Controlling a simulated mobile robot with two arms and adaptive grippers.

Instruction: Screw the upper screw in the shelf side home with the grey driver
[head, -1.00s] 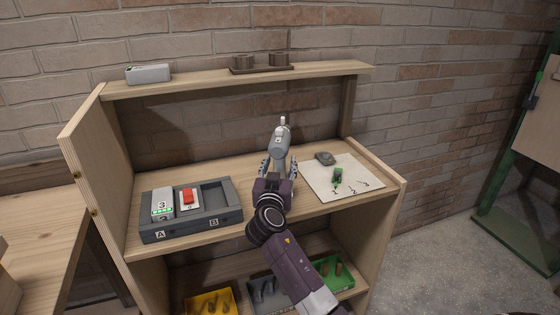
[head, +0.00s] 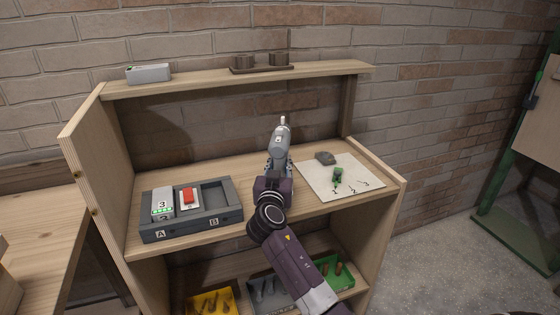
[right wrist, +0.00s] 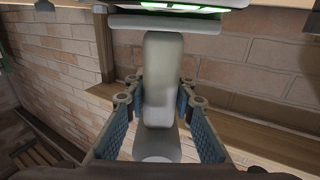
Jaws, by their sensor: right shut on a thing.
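The grey driver (head: 281,138) stands with its narrow tip upward above the middle shelf board; its lower part is hidden behind my gripper. My right gripper (head: 278,162) is shut on it. In the right wrist view the driver's pale grey body (right wrist: 159,85) is between the two fingers of my right gripper (right wrist: 160,100). Two small brass-coloured screw heads show on the left shelf side, the upper screw (head: 77,174) and the lower screw (head: 93,212). How far each sticks out is too small to tell. My left gripper is in neither view.
A dark tray (head: 190,230) marked A and B holds blocks left of the driver. A white sheet (head: 320,180) with small items lies to the right. Yellow (head: 213,303), grey and green bins stand below. A wooden bench (head: 35,235) is beside the shelf's left side.

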